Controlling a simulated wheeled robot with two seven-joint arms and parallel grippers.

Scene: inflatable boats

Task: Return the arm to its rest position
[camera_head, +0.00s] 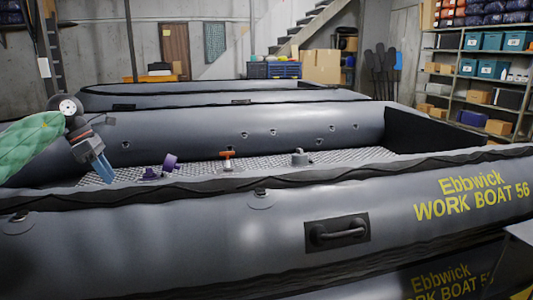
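My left arm comes in from the left edge, with a green leaf-patterned sleeve. My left gripper (104,172) points down over the near left part of the grey inflatable boat (440,165). Its bluish fingers look close together from this side, and I cannot tell whether they are open or shut. I see nothing clearly held in them. My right gripper is not in view.
On the boat's patterned floor are a purple item (170,162), a smaller purple one (150,174), an orange-handled item (227,155) and a grey fitting (299,158). The near tube carries a black handle (337,232). Shelves (468,85) stand at right.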

